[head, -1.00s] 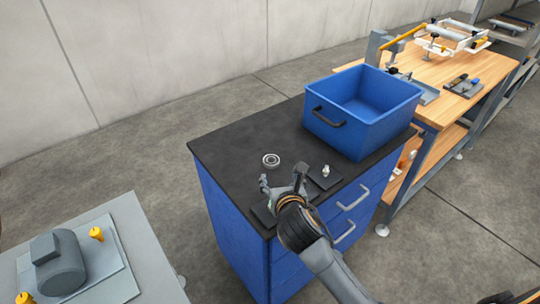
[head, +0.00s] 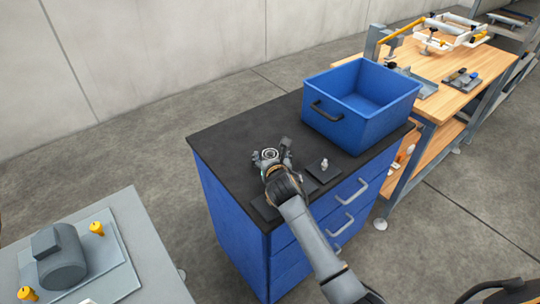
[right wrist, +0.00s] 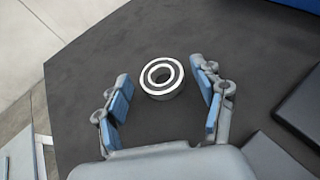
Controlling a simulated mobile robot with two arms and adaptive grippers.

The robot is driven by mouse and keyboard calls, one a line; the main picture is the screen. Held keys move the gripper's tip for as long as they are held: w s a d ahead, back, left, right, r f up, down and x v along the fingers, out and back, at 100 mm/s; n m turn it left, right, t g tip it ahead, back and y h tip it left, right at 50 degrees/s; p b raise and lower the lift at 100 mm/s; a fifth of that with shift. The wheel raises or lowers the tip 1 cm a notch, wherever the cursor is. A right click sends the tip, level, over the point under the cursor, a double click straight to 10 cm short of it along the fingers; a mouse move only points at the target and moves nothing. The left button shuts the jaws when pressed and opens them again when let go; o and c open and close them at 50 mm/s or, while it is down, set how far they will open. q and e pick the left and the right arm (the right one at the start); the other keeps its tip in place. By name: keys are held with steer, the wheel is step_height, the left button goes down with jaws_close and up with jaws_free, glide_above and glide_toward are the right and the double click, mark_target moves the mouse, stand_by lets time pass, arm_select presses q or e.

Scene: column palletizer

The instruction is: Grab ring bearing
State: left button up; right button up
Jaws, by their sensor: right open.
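The ring bearing (head: 269,153) is a silver ring with a dark band, lying flat on the black top of the blue cabinet. In the right wrist view my right gripper (right wrist: 163,88) shows blue finger pads apart from the ring. I cannot tell its exact height above the top. My left gripper is not in view.
A blue bin (head: 340,128) stands at the back right of the cabinet top (head: 228,140). A small light part (head: 324,163) sits on a dark plate right of my gripper. A wooden workbench (head: 455,98) stands beyond. A grey table with a motor (head: 62,262) is at lower left.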

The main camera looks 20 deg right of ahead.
steer(key=shift+w+f, duration=0.15)
steer(key=shift+w, duration=0.2)
steer(key=shift+d, duration=0.1)
steer(key=c, duration=1.3)
steer(key=shift+c, duration=0.2)
